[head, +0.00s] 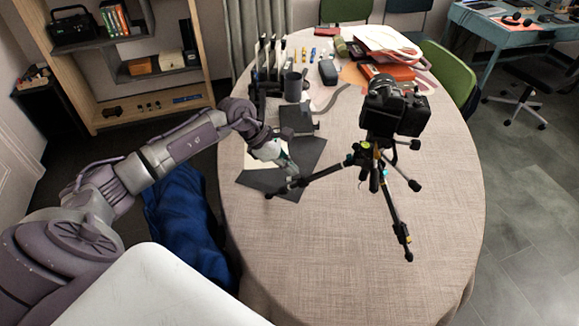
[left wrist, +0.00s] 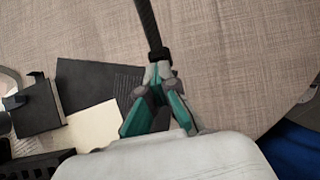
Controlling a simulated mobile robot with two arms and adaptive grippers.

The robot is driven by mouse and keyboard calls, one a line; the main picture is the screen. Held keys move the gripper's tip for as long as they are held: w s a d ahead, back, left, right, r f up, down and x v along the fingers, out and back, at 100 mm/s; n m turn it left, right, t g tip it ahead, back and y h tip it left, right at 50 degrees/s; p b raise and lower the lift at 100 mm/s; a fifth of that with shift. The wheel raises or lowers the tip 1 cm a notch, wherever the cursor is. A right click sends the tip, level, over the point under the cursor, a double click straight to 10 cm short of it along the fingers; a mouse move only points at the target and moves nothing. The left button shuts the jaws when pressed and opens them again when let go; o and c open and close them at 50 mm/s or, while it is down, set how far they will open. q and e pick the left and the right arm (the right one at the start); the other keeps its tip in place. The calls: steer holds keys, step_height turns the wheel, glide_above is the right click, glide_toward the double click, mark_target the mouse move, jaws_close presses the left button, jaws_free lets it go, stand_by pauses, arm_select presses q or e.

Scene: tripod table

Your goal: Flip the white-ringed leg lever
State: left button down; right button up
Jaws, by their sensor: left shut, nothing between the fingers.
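A black camera (head: 396,108) sits on a small black tripod (head: 375,160) with teal and yellow-green parts, standing on the round table. One leg (head: 325,171) reaches left toward my left gripper (head: 289,168); another (head: 394,215) points to the front with a lever low on it. A third leg goes right. In the left wrist view my left gripper (left wrist: 158,72) is shut and empty, its teal-sided fingertips at the black clamp on the end of a leg (left wrist: 149,25). I cannot tell whether they touch. No white ring is clear on any lever. My right gripper is not in view.
The round table (head: 330,250) is bare at the front. Dark folders (head: 258,181) and a pale sheet lie under my left gripper. A dark mug (head: 293,86), an orange book (head: 388,71) and a grey case (head: 328,72) stand behind.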

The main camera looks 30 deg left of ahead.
arm_select(q)
steer(key=shift+w+d+r, duration=0.1)
steer(key=shift+d, duration=0.05)
steer(key=shift+w+d+r, duration=0.1)
steer(key=shift+d+r, duration=0.05)
steer(key=shift+d, duration=0.05)
steer(key=c, duration=1.9)
jaws_free()
steer(key=shift+o, duration=1.3)
steer(key=shift+r, duration=0.1)
steer(key=shift+p+v, duration=1.15)
steer(key=shift+v, duration=1.8)
